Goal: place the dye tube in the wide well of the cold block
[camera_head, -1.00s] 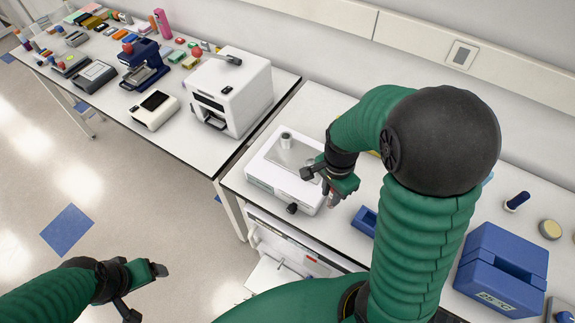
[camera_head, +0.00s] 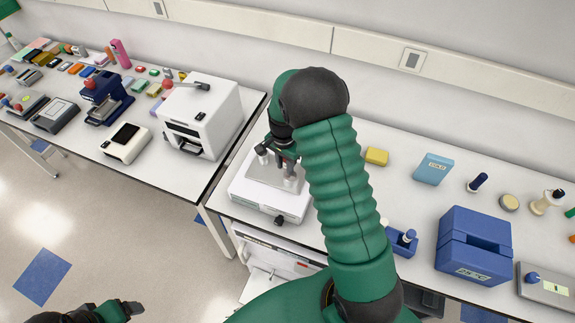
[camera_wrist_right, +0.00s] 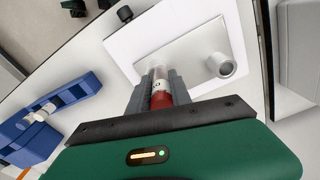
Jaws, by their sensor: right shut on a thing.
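The dye tube (camera_wrist_right: 159,88), with red dye low down and a clear upper part, is clamped between the fingers of my right gripper (camera_wrist_right: 160,92). In the head view my right gripper (camera_head: 285,166) is over the cold block (camera_head: 262,202), a white box with a silver top plate. A silver round collar, seemingly the wide well (camera_wrist_right: 219,65), stands up from the plate, to the right of the tube in the wrist view. The tube is apart from this collar; its height above the plate is unclear. My left gripper (camera_head: 125,308) is partly cut off at the lower left, fingers apart, empty.
A yellow block (camera_head: 376,156) lies behind. A white machine (camera_head: 202,118) stands on the left bench.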

